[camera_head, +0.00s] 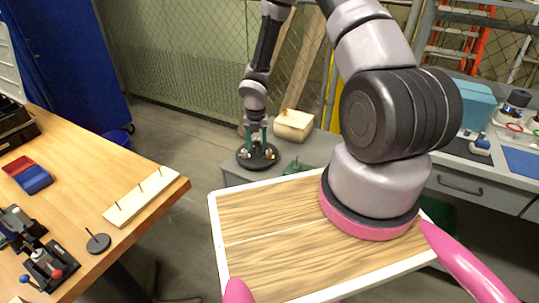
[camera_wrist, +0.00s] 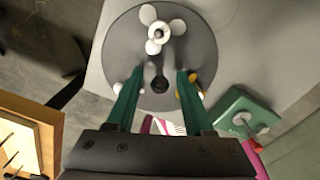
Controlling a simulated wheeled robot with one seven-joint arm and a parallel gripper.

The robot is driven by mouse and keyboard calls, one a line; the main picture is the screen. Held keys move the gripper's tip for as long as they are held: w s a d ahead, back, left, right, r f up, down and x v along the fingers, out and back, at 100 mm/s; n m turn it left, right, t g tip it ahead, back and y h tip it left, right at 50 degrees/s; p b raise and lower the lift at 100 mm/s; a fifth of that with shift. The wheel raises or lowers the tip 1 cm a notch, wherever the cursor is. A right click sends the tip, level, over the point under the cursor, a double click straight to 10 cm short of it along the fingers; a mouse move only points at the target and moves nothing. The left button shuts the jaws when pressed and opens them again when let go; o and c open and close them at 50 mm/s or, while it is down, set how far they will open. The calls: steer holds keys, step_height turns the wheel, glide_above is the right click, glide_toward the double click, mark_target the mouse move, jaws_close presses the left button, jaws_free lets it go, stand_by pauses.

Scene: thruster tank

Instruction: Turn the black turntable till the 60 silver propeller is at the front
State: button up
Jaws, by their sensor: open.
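The black turntable (camera_head: 245,163) lies on the grey bench, below my gripper (camera_head: 257,142). In the wrist view it is a dark disc (camera_wrist: 125,45) with a black centre post (camera_wrist: 158,82). My gripper (camera_wrist: 160,72) is open, its two green fingers pointing down on either side of the post, apart from it in the picture. A silver-white three-bladed propeller (camera_wrist: 160,30) sits at the top of the disc. A gold propeller (camera_wrist: 187,95) is partly hidden by the right finger, and a pale one (camera_wrist: 117,87) by the left finger. No number is readable.
A green block (camera_wrist: 238,103) with a silver post stands beside the turntable. A cream box (camera_head: 293,124) stands behind it on the bench. A wooden table (camera_head: 95,165) with a pegged board (camera_head: 142,198) is at left.

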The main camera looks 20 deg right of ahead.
steer(key=shift+c, duration=0.3)
jaws_close()
steer(key=n, duration=0.3)
steer(key=shift+n, duration=0.4)
steer(key=n, duration=0.3)
steer(key=shift+n, duration=1.7)
